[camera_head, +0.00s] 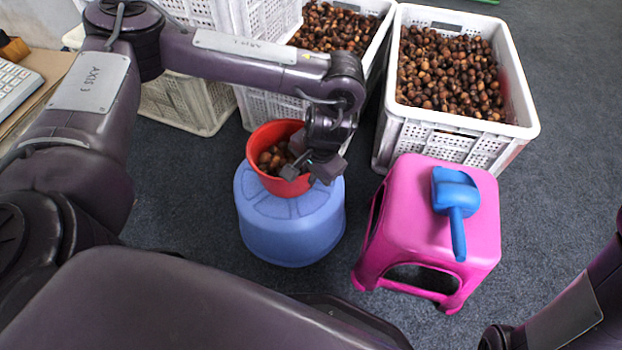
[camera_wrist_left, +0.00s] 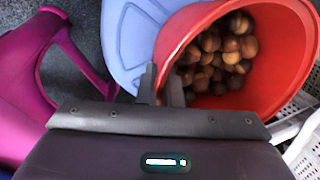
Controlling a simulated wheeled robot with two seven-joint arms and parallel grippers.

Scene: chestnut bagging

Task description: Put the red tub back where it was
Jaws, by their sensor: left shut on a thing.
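The red tub (camera_head: 262,137) holds chestnuts and is at the blue round stool (camera_head: 290,228), over its top. In the left wrist view the red tub (camera_wrist_left: 285,85) fills the upper right, with chestnuts (camera_wrist_left: 220,50) inside. My left gripper (camera_head: 308,172) is at the tub's near right side, shut on its rim. In the left wrist view my left gripper's fingers (camera_wrist_left: 160,88) straddle the tub's wall. The blue stool (camera_wrist_left: 128,40) shows beside the tub there. I cannot tell if the tub's base touches the stool. My right gripper is not in view.
White crates of chestnuts (camera_head: 520,128) stand behind, at the back middle and right. A pink stool (camera_head: 415,190) with a blue scoop (camera_head: 456,196) stands right of the blue stool. A desk with a keyboard (camera_head: 15,85) is at the far left. Grey floor (camera_head: 570,180) is clear at right.

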